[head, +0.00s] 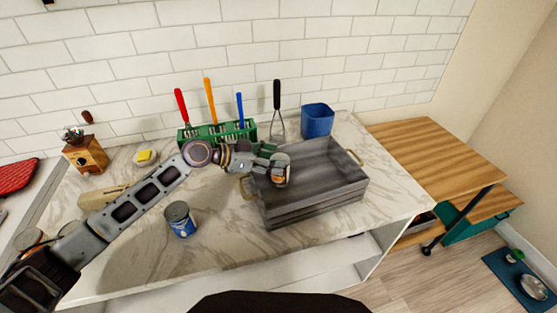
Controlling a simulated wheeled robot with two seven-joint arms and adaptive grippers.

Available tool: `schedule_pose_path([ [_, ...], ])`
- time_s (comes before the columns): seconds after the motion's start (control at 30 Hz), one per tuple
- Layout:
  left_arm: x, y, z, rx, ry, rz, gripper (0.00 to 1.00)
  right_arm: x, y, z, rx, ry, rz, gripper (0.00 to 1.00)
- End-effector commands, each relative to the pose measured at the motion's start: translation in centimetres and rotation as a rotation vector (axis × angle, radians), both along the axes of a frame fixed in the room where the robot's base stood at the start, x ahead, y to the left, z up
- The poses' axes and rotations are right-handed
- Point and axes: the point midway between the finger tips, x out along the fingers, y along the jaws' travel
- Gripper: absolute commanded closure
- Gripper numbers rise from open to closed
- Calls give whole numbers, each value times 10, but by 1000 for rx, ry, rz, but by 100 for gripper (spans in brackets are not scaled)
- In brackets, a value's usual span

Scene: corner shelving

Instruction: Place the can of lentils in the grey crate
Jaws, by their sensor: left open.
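The grey crate (318,208) stands on the marble counter and has a brass handle at each end. My left gripper (274,163) is open over the left part of the crate. A small can with a dark top and a brown-orange and white label (282,177) is at its fingertips, inside the crate's outline. I cannot tell whether the can touches the crate floor. A second can, with a grey top and blue label (182,222), stands on the counter left of the crate. Neither label is readable, so I cannot tell which holds lentils. My right gripper is not in view.
A green rack (217,132) with red, orange and blue handled utensils stands behind the gripper. A whisk (277,115) and a blue container (317,121) stand behind the crate. A coffee grinder (85,156) and a wooden block (103,197) are at left. The counter's front centre is clear.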

Motion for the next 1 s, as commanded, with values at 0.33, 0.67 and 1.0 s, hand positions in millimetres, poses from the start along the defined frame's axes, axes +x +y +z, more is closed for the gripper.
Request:
schedule_pose_path([
  [0.33, -15, 36, 14, 2, 0, 1, 38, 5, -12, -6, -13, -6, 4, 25],
  [0.67, -27, 67, 28, 2, 1, 2, 38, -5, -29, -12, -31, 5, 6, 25],
  [1.0, -34, 80, 36, 0, 0, -1, 38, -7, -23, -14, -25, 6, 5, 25],
])
